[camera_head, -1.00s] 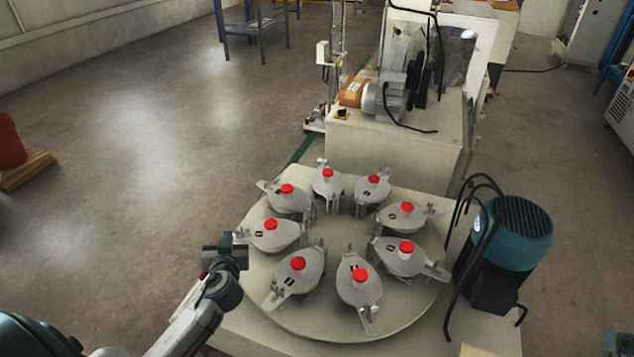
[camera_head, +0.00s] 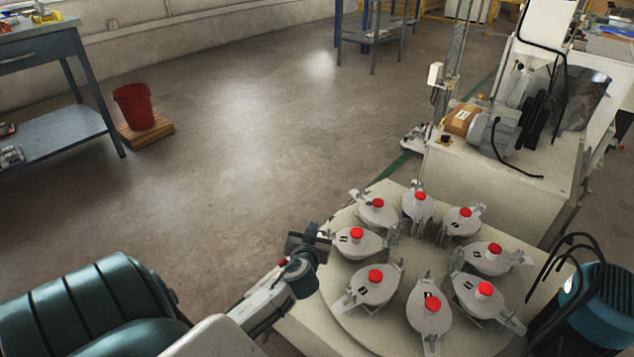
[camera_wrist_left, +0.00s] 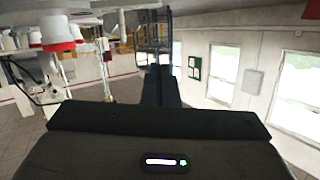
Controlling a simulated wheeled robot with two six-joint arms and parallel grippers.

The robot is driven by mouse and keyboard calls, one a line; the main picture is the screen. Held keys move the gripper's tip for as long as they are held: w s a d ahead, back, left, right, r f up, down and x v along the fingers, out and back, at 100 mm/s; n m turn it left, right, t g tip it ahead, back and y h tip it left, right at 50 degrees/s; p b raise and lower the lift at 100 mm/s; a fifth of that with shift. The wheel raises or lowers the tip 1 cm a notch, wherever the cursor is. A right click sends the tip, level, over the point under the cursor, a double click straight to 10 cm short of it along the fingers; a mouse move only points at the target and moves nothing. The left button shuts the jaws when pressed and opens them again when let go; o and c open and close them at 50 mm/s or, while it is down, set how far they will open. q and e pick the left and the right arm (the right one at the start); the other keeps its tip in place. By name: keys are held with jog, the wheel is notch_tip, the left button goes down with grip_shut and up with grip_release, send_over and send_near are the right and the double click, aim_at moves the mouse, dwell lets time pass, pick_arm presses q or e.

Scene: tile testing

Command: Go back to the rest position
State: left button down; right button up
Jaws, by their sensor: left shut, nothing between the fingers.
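My left arm comes in from the lower left in the head view. Its gripper (camera_head: 322,241) is shut and empty, beside the left edge of the round testing table (camera_head: 400,318). It is close to the nearest grey clamp unit with a red knob (camera_head: 357,236); I cannot tell whether they touch. In the left wrist view the shut fingers (camera_wrist_left: 161,88) point away from the camera, with nothing between them. A red-knobbed unit (camera_wrist_left: 60,45) shows at the upper left there. My right gripper is not in view.
Several red-knobbed clamp units ring the round table. A teal motor (camera_head: 600,310) with black hoses stands at the right. Behind is a cream machine (camera_head: 500,185). A red bucket (camera_head: 134,106) on a wooden pallet and a blue workbench (camera_head: 60,125) stand at the left. Open floor lies between.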

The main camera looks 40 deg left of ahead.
pick_arm(q)
jog(key=v, duration=0.7)
jog(key=shift+s+d+f+p, duration=0.15)
jog(key=shift+s+d+p, duration=0.05)
jog(key=shift+s+p, duration=0.25)
